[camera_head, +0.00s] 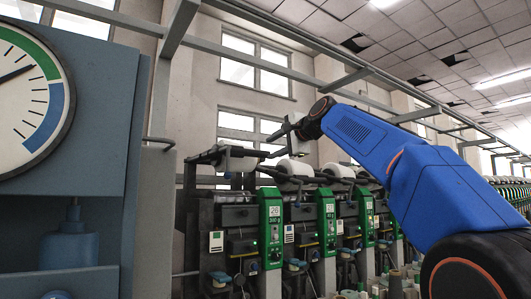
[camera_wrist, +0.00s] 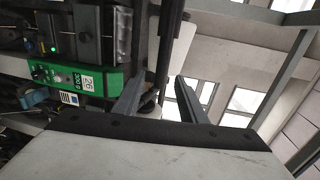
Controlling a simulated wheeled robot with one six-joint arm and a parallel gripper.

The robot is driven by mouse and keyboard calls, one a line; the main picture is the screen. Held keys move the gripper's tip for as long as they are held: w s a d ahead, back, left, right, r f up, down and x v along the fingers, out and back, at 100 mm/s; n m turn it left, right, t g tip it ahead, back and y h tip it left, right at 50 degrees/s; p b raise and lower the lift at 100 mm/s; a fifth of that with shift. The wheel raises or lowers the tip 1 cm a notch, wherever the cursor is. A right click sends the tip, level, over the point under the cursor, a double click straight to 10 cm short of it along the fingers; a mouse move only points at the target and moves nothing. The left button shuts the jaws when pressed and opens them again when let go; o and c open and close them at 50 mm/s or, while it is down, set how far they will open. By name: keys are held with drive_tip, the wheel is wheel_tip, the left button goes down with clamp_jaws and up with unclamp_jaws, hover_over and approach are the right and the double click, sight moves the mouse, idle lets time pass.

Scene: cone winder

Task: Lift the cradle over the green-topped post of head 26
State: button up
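The green-topped post (camera_head: 270,228) of head 26 stands at the near end of the machine row. Its green panel, with a "26" label, lies sideways at left in the wrist view (camera_wrist: 92,80). The dark cradle arm (camera_head: 232,152) appears to be the bar above this head, left of my gripper. My gripper (camera_head: 284,133) is high in front of the head, near the level of the cradle. In the wrist view its two fingers (camera_wrist: 160,88) are apart. A dark bar (camera_wrist: 170,42) runs beyond and between them; I cannot tell whether they touch it.
More heads with green panels (camera_head: 327,225) continue to the right, with white packages (camera_head: 294,168) above them. A blue-grey cabinet with a gauge (camera_head: 25,85) fills the left. Overhead beams (camera_head: 300,45) cross above. A pale wall with windows (camera_head: 255,75) lies behind.

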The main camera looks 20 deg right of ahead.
drive_tip(key=f+v, duration=0.1)
drive_tip(key=v, duration=0.5)
drive_tip(key=shift+r, duration=0.5)
drive_tip(key=shift+s, duration=0.1)
idle(0.6)
